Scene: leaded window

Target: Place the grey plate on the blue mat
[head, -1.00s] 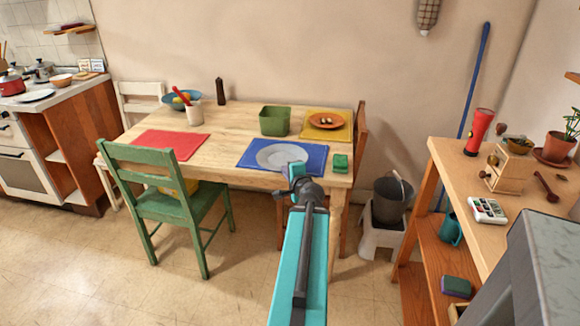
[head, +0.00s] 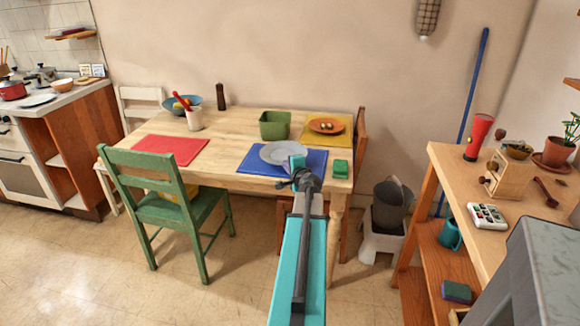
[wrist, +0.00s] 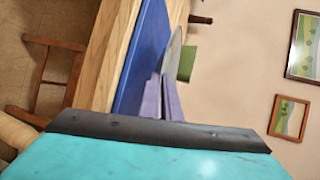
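The grey plate (head: 279,153) is over the blue mat (head: 314,165), on the dining table's near right side. My gripper (head: 298,163) is at the plate's near right rim. In the wrist view, my gripper's fingers (wrist: 163,98) are shut on the rim of the plate (wrist: 174,50), which shows nearly edge-on. A strip of the blue mat (wrist: 143,55) shows beside it, and the plate looks slightly above the mat. The contact between plate and mat is hidden.
A green container (head: 274,126) and an orange plate (head: 326,125) on a yellow mat stand behind. A red mat (head: 170,150) lies left, near a green chair (head: 150,190). Bare tabletop separates the red and blue mats.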

